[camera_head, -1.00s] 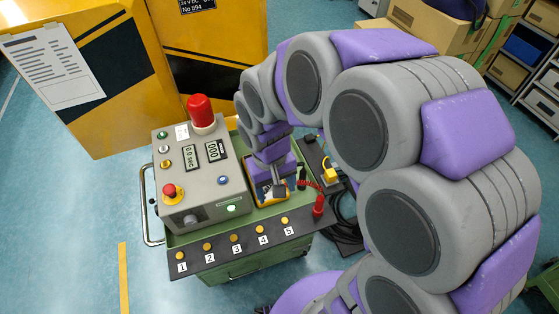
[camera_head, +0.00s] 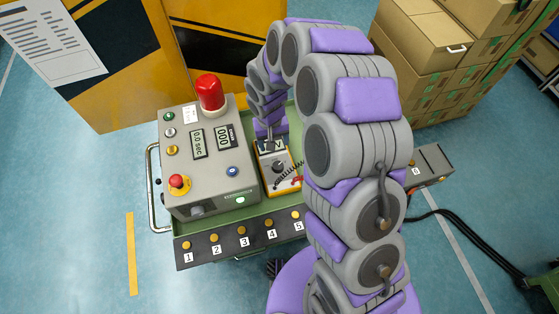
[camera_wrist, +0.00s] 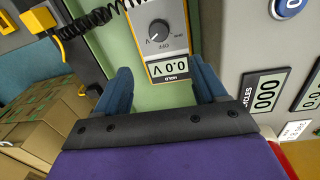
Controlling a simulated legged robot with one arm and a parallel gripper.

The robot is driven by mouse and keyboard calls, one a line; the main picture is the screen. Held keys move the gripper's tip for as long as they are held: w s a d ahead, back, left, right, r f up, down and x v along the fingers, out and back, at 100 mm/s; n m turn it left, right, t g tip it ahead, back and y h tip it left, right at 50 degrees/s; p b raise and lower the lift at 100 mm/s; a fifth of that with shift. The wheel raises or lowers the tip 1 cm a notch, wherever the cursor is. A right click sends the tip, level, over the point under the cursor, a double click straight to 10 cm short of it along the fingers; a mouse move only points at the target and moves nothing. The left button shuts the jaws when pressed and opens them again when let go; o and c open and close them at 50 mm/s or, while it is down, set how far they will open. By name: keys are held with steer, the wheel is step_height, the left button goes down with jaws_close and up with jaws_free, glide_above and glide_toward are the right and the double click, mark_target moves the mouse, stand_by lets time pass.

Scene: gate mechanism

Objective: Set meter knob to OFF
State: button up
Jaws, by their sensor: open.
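The meter (camera_head: 282,182) is a yellow-edged box with a pale face, lying in the green tray of the cart. Its dark round knob (camera_head: 278,167) shows in the head view and more closely in the wrist view (camera_wrist: 157,31). Marks surround the knob, but its exact setting is too small to tell. The meter's display (camera_wrist: 167,68) reads 0.0 V, upside down in the wrist view. My gripper (camera_wrist: 164,76) is open and empty, its two blue fingers apart on either side of the meter's display end. The knob lies beyond the fingertips, not between them.
The grey control box (camera_head: 208,160) with a red lamp (camera_head: 211,92) and red stop button (camera_head: 178,183) stands left of the meter. A black coiled cable (camera_wrist: 92,20) runs beside it. Numbered buttons line the black front strip (camera_head: 228,241). Cardboard boxes (camera_head: 425,55) stand right.

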mark_target(277, 165)
steer(key=f, duration=0.5)
steer(key=f+b, duration=0.1)
steer(key=f, duration=0.4)
steer(key=d+f, duration=0.1)
steer(key=f, duration=0.5)
steer(key=shift+w+b, duration=0.15)
steer(key=shift+b, duration=0.2)
steer(key=shift+d, duration=0.15)
steer(key=c, duration=1.1)
